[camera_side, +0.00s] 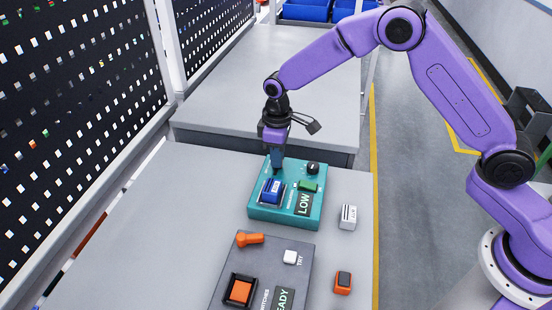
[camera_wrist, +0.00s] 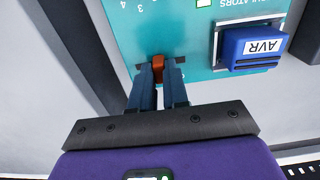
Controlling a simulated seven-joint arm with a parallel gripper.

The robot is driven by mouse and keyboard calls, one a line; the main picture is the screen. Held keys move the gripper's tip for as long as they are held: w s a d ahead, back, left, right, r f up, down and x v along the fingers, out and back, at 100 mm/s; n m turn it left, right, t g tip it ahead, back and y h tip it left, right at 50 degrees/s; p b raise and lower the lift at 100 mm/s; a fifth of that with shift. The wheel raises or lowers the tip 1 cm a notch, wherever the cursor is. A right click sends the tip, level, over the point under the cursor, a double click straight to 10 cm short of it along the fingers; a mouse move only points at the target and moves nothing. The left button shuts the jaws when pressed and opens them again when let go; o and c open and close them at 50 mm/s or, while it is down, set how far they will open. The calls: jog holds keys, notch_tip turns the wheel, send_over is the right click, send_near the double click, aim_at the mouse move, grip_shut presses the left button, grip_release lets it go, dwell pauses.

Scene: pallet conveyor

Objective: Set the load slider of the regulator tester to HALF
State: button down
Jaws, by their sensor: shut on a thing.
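The regulator tester is a teal box (camera_side: 262,212) on the grey table in the side view. Its small display (camera_side: 304,203) reads LOW. A blue module (camera_side: 271,191) sits in a socket on it, and the same blue module, marked AVR, shows in the wrist view (camera_wrist: 254,48). My gripper (camera_side: 277,168) is at the tester's far left corner. In the wrist view my gripper (camera_wrist: 158,80) is shut on the orange-red slider knob (camera_wrist: 158,66). Numbers are printed on the teal panel (camera_wrist: 170,30) beside the slot. The slot is partly hidden by the fingers.
A black knob (camera_side: 313,168) and a green part (camera_side: 308,186) sit on the tester. A grey panel (camera_side: 262,262) with an orange lever (camera_side: 250,239) lies nearer. A white block (camera_side: 348,217) and an orange-topped block (camera_side: 343,283) stand to the right. The table's left side is clear.

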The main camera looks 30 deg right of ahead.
jog(key=c, duration=1.1)
grip_release()
notch_tip(320, 180, up, 18)
jog(key=shift+f, duration=0.25)
jog(key=shift+s, duration=0.1)
jog(key=s+d+n, duration=0.1)
jog(key=s+d, duration=0.1)
jog(key=s, duration=0.7)
jog(key=s+d+n, duration=0.1)
jog(key=s+d, duration=0.1)
jog(key=s, duration=0.7)
jog(key=shift+n, duration=0.8)
jog(key=s+d+f, duration=0.1)
jog(key=s+d, duration=0.2)
jog(key=s, duration=0.2)
jog(key=s+d+f, duration=0.1)
jog(key=s+d, duration=0.3)
jog(key=s, duration=0.2)
jog(key=s+d+f, duration=0.2)
jog(key=s+d, duration=0.1)
jog(key=s, duration=0.3)
jog(key=shift+s+d, duration=0.25)
jog(key=shift+d, duration=0.15)
